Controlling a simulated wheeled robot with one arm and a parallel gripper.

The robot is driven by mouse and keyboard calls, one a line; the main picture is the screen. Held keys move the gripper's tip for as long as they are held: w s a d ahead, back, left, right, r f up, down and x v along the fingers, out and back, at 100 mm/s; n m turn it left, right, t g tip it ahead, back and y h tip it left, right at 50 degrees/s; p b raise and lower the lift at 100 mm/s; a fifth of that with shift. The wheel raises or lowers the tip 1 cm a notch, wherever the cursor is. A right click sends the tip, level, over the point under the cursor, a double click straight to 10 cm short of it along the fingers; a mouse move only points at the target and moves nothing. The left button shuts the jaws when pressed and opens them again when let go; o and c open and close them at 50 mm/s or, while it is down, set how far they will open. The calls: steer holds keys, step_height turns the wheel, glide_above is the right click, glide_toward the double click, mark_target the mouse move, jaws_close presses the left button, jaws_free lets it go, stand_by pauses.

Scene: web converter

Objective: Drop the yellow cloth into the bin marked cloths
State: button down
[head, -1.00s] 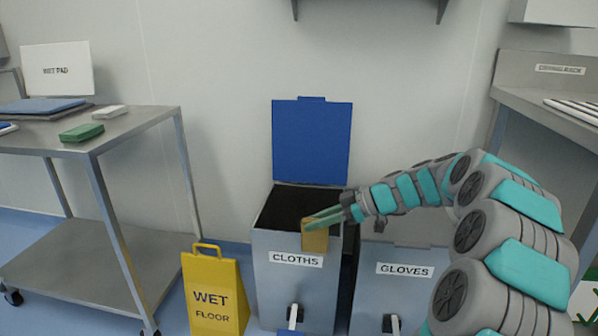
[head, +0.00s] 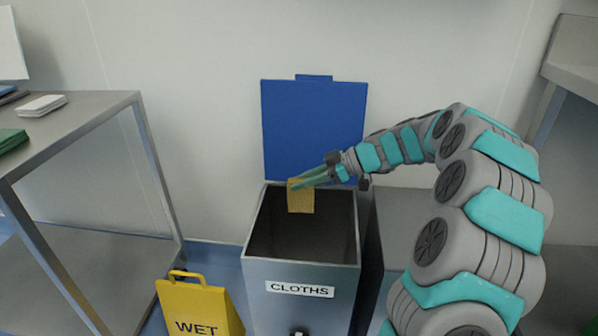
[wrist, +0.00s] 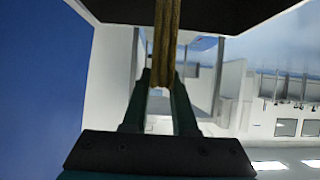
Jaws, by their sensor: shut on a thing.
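The yellow cloth (head: 301,202) hangs from my gripper (head: 305,181) over the open mouth of the bin marked CLOTHS (head: 286,272). My gripper is shut on its top edge. The bin's blue lid (head: 313,128) stands upright at the back. The cloth's lower edge shows against the dark inside of the bin. In the wrist view the cloth (wrist: 166,45) shows edge-on between the two fingers (wrist: 160,92).
A grey bin (head: 396,215) stands right of the cloths bin, partly behind my arm. A yellow wet-floor sign (head: 200,308) stands at front left. A steel trolley (head: 75,115) with a green pad (head: 10,140) and a white block (head: 42,105) is at left.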

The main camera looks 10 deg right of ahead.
mark_target(302, 211)
steer(key=shift+s+f+p, duration=0.1)
steer(key=shift+f+p, duration=0.85)
steer(key=shift+f, duration=1.9)
steer(key=c, duration=0.6)
jaws_free()
steer(key=v, duration=0.7)
steer(key=shift+s+d+r+b, duration=0.1)
steer(key=shift+d+r+b, duration=0.1)
steer(key=shift+d+b, duration=0.2)
